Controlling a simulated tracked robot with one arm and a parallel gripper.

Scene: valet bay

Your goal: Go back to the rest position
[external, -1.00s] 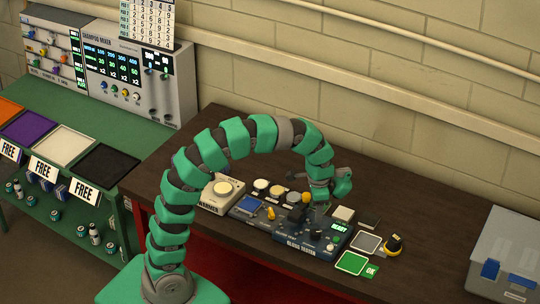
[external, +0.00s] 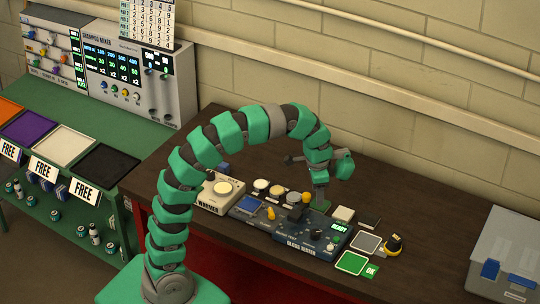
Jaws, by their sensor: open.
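My gripper (external: 320,204) hangs at the end of my green and black arm, pointing down, over the rear part of the blue gloss tester (external: 310,238) on the dark table. It is open. I see nothing held in it, though its fingertips are small and hard to make out here. The tester's display reads READY. My arm arches up from its base at the bottom left and over the table.
Left of the tester stand a white warmer (external: 222,193) and several round pads. To its right lie a green OK pad (external: 352,263), a grey pad (external: 366,243) and a black and yellow knob (external: 393,245). The air above the table is free.

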